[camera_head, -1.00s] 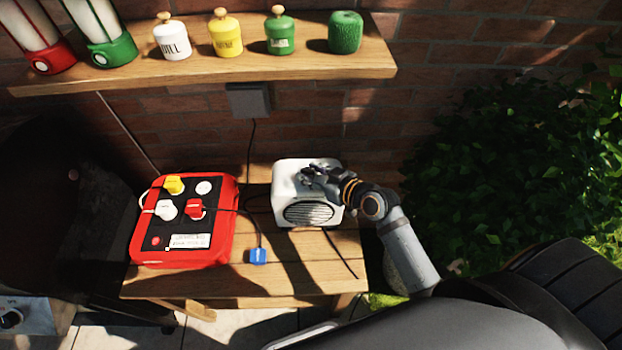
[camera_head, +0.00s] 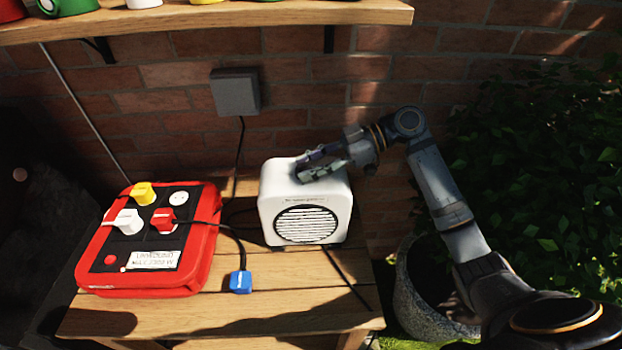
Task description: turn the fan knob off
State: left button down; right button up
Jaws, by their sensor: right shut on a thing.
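The white fan (camera_head: 265,215) stands on the wooden table with its round grille facing front. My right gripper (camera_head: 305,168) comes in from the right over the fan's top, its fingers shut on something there. The knob is hidden behind the fingers, so its setting cannot be made out. My left gripper is not in view.
A red power box (camera_head: 92,262) with yellow, white and red plugs lies left of the fan. A blue connector (camera_head: 240,282) lies in front on the table (camera_head: 200,325). A grey wall box (camera_head: 235,92), shelf (camera_head: 350,12) and plant pot (camera_head: 415,300) are near.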

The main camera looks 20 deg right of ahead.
jog(key=shift+w+f+n+g+b, duration=0.15)
jog(key=shift+n+g+b, duration=0.3)
jog(key=shift+n+g, duration=0.6)
jog(key=shift+w+r+n+g+b, duration=0.1)
jog(key=shift+n+g+b, duration=0.35)
jog(key=shift+n+g, duration=0.6)
jog(key=shift+f+g, duration=0.1)
jog(key=shift+g, duration=0.3)
jog(key=o, duration=1.1)
jog(key=shift+o, duration=0.2)
